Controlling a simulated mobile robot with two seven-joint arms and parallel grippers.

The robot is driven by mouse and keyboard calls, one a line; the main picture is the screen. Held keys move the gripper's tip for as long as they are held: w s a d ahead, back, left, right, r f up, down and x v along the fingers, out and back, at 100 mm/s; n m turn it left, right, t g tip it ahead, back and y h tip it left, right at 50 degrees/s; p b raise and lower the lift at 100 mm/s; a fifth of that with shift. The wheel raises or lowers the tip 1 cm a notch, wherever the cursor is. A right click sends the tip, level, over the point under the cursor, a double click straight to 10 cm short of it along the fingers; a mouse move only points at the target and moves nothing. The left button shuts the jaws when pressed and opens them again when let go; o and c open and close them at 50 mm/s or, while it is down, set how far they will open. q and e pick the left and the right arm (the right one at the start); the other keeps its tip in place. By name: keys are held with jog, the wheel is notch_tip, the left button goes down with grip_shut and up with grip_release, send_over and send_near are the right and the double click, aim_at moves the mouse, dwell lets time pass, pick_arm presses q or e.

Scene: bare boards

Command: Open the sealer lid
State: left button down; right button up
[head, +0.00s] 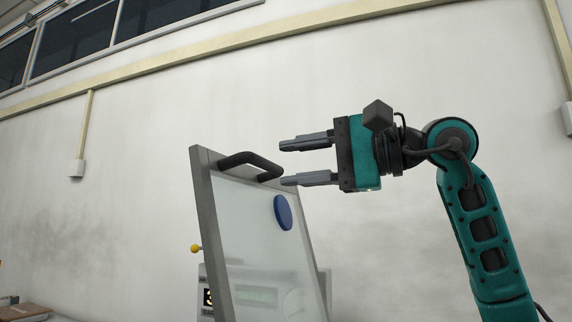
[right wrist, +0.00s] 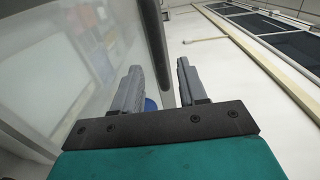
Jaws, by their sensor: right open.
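The sealer lid (head: 207,190) is a clear panel in a grey frame, standing steeply raised and tilted in the head view. A black bar handle (head: 250,160) is fixed near its top edge, and a blue disc (head: 283,212) sits on the panel. My right gripper (head: 308,161) is open and empty, its fingers pointing left at the handle's right end. I cannot tell whether they touch it. My left gripper is not in view.
The sealer body (head: 206,283), with a small display, stands behind the lid and is mostly hidden. A yellow ball knob (head: 196,248) sticks out at its left. A brown board (head: 25,311) lies at the lower left. Free space surrounds my right arm before the pale wall.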

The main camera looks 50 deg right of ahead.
jog(key=v, duration=1)
jog(key=shift+s+b, duration=0.35)
jog(key=shift+b, duration=0.05)
jog(key=shift+d, duration=0.1)
